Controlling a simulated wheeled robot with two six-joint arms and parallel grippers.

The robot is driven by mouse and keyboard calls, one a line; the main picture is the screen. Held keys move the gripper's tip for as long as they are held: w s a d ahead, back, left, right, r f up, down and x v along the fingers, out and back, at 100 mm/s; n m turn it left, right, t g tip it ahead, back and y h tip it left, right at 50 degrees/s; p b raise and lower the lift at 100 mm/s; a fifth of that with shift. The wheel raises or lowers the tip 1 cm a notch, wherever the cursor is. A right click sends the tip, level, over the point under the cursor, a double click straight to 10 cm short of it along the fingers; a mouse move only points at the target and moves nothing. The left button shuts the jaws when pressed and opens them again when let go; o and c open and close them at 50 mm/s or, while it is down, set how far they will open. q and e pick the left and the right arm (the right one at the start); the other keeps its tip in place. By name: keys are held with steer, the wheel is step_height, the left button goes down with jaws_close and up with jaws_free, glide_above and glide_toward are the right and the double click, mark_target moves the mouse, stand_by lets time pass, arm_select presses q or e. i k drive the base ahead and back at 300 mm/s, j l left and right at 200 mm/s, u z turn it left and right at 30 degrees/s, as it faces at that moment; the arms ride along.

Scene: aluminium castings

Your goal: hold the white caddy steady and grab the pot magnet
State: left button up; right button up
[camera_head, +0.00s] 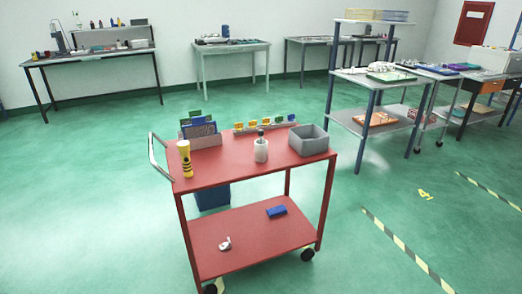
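A small white caddy (261,151) stands upright on the top shelf of a red cart (225,166), near the middle of its front part. A small dark item (260,133) sticks up out of the caddy. It is too small to tell whether this is the pot magnet, and the caddy's inside is hidden. Neither of my grippers is in view.
On the cart top, a yellow-and-black cylinder (185,159) stands left, a grey bin (309,141) right, and a file holder (201,139) and a rack of coloured pieces (264,124) behind. A blue block (277,211) lies below. Green floor is clear in front.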

mark_target(260, 132)
steer(key=i+j+z, duration=0.15)
steer(key=j, duration=0.25)
steer(key=i+j+z, duration=0.15)
steer(key=j, duration=0.3)
steer(key=i+j+z, duration=0.15)
steer(key=j, duration=0.3)
steer(key=k, duration=0.05)
